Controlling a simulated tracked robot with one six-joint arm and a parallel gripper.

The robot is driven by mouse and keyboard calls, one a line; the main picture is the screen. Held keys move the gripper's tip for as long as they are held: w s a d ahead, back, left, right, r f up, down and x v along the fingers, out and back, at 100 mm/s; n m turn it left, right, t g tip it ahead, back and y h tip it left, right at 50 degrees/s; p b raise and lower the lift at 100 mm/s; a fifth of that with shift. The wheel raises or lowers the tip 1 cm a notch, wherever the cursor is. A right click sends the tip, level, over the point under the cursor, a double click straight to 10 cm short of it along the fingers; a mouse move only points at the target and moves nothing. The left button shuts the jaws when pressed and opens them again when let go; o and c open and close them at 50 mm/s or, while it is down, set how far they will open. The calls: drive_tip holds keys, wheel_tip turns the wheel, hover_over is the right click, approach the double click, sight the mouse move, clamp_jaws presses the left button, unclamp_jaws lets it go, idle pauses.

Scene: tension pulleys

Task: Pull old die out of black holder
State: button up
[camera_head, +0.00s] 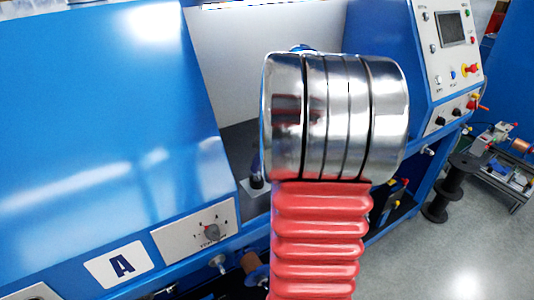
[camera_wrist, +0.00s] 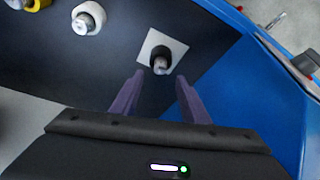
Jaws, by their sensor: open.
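The black holder (camera_wrist: 165,52) stands on a white square plate (camera_wrist: 149,42) on a dark surface in the wrist view. A small metallic piece, which looks like the old die (camera_wrist: 160,66), shows at the holder's near end. My gripper (camera_wrist: 159,76) is open and empty. Its two purple fingers point toward the holder, one on each side of it in the picture; I see no contact, and cannot tell the remaining distance. In the head view my arm covers the middle and hides my gripper; a dark upright part, likely the holder (camera_head: 257,176), shows just left of the arm.
A white pulley (camera_wrist: 88,18) and a yellow one (camera_wrist: 37,3) are at the upper left of the wrist view. A blue machine wall (camera_wrist: 262,85) rises on the right. In the head view, a control panel (camera_head: 450,50) and black spools (camera_head: 445,190) stand to the right.

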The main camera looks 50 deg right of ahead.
sight(258, 174)
drive_tip(key=shift+x, duration=3.05)
clamp_jaws()
